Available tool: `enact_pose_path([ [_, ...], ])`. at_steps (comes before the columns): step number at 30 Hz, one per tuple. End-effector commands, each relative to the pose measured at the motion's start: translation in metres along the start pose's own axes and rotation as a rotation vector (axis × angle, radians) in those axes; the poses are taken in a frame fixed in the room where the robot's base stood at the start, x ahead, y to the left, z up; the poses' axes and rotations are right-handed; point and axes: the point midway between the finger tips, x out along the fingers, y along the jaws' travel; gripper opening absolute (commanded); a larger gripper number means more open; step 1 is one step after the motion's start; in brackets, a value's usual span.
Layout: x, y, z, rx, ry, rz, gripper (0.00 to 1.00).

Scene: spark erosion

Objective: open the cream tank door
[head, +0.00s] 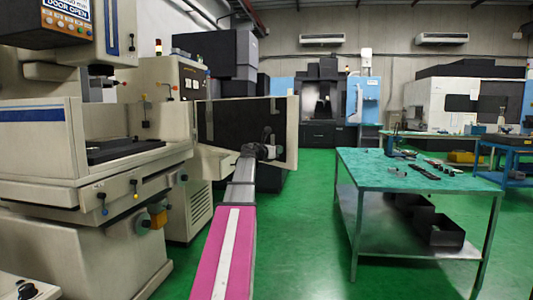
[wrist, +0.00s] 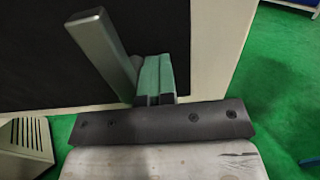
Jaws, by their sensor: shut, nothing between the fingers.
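The cream tank door (head: 292,130) stands swung out to the right of the cream machine's tank (head: 40,140), with its dark inner face and cream rim showing. The tank's side is open, and a dark work table shows inside. My gripper (head: 270,151) is at the lower right part of the door, at its dark face. In the wrist view, the shut, empty fingers (wrist: 155,78) are in front of the dark face of the door (wrist: 205,60). A grey upright bar (wrist: 105,50), which looks like the door's handle, stands just left of the fingers. I cannot tell whether they touch.
A green-topped workbench (head: 415,172) with small tools and black bins on its lower shelf stands to the right. Green floor (head: 305,225) is clear between the machine and the bench. More machines stand along the back wall. A vented cream cabinet (wrist: 25,145) shows low left in the wrist view.

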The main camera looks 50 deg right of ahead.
Motion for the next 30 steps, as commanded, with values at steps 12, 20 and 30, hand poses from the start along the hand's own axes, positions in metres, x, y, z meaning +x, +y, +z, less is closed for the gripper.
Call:
enact_pose_path([
  [12, 0.047, -0.004, 0.000, 0.002, -0.002, 0.051, 0.00],
  [20, 0.046, -0.004, 0.000, 0.002, -0.003, 0.050, 0.00],
  [30, 0.011, 0.001, -0.001, 0.002, -0.003, 0.056, 0.00],
])
